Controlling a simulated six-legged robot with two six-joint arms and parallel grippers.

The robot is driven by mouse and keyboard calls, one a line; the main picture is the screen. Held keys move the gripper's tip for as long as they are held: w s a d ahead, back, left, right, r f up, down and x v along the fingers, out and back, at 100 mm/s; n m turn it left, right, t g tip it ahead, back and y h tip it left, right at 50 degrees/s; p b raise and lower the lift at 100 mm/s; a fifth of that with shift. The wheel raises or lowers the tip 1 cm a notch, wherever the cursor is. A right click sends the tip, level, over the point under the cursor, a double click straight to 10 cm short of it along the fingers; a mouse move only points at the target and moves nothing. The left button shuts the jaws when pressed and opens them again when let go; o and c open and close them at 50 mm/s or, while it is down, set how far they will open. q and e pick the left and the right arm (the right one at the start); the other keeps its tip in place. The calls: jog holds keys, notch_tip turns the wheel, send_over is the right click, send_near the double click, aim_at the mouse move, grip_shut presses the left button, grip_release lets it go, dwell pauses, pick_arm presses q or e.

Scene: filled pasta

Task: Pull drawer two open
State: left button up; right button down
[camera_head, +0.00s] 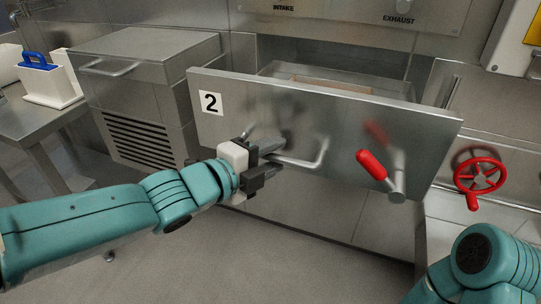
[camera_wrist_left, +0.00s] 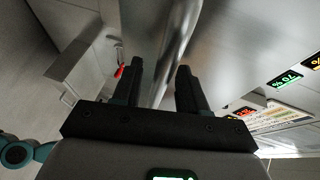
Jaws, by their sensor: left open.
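Drawer two (camera_head: 345,115) has a steel front with a "2" label (camera_head: 211,103) and stands out from the cabinet, with part of its inside showing behind the front. Its bar handle (camera_head: 315,160) runs across the lower middle of the front. My left gripper (camera_head: 279,157) is at the left part of this handle with its jaws open. In the left wrist view the handle bar (camera_wrist_left: 178,45) passes between the two spread fingers (camera_wrist_left: 159,68); I cannot tell if either touches it. My right gripper is out of view; only my right arm shows at the lower right.
A red lever (camera_head: 371,164) sticks out from the right of the drawer front. A red handwheel (camera_head: 479,175) is at the right. A steel cabinet with vents (camera_head: 140,140) stands left of the drawer. A white bin with a blue handle (camera_head: 48,80) sits on the left table. The floor in front is clear.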

pick_arm(q)
jog(key=p+v, duration=0.6)
jog(key=v, duration=1)
jog(key=shift+s, duration=0.15)
jog(key=shift+a+r, duration=0.1)
